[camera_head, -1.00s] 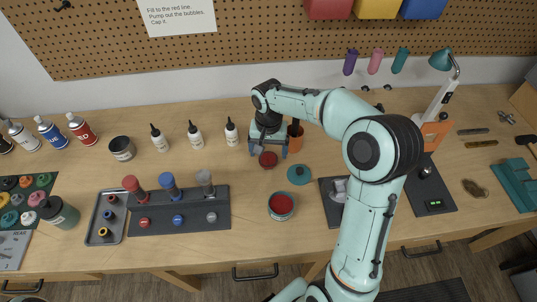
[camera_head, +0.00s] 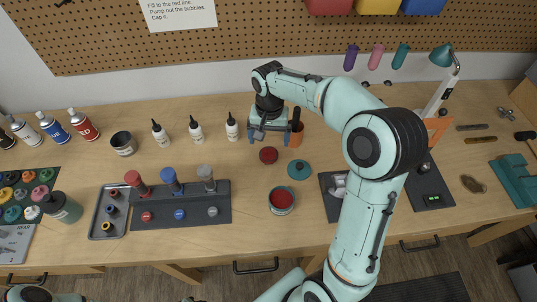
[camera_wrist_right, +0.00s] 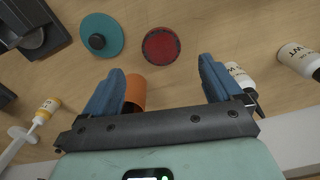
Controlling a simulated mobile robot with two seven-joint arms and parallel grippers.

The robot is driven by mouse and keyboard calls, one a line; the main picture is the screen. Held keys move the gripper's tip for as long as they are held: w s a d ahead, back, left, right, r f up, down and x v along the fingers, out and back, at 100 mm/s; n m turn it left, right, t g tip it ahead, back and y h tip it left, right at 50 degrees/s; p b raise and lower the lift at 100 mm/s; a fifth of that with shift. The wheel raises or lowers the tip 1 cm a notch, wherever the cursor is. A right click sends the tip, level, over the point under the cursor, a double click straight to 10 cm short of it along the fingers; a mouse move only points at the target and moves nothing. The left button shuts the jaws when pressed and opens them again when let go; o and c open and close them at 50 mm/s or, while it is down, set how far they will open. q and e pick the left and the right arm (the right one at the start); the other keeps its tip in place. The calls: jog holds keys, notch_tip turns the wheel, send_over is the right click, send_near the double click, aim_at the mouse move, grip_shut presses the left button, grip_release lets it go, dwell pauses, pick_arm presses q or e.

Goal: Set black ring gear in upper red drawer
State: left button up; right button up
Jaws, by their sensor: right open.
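I cannot make out a black ring gear or a red drawer in either view. A red bin (camera_head: 330,6) hangs at the top of the head view, cut by the edge. My right gripper (camera_head: 269,136) is open and empty above the back middle of the bench. In the wrist view its blue fingers (camera_wrist_right: 161,72) stand wide apart, with bare bench and part of an orange cup (camera_wrist_right: 135,90) showing between them. A dark-rimmed red disc (camera_head: 268,155) lies just in front of the gripper; it also shows in the wrist view (camera_wrist_right: 161,46). My left gripper is not visible.
A teal lid (camera_head: 299,169) and an open red-filled tin (camera_head: 281,200) stand near the gripper. Several white dropper bottles (camera_head: 196,130) stand to its left. A grey tray (camera_head: 108,225) of small rings and a peg rack (camera_head: 165,213) lie front left.

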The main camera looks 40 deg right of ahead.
aim_at(269, 153)
notch_tip(269, 153, down, 4)
jog(key=shift+s+r, duration=0.1)
jog(key=shift+w+f, duration=0.15)
jog(key=shift+f, duration=1.25)
jog(key=shift+w+f, duration=0.15)
jog(key=shift+f, duration=1.25)
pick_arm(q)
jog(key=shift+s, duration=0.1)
pick_arm(e)
jog(key=shift+c, duration=0.2)
jog(key=c, duration=1.2)
jog(key=shift+c, duration=0.2)
jog(key=shift+r, duration=0.1)
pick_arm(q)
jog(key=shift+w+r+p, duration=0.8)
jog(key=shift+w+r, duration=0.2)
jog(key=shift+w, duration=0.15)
pick_arm(e)
jog(key=shift+s+r, duration=0.1)
jog(key=shift+r, duration=9.85)
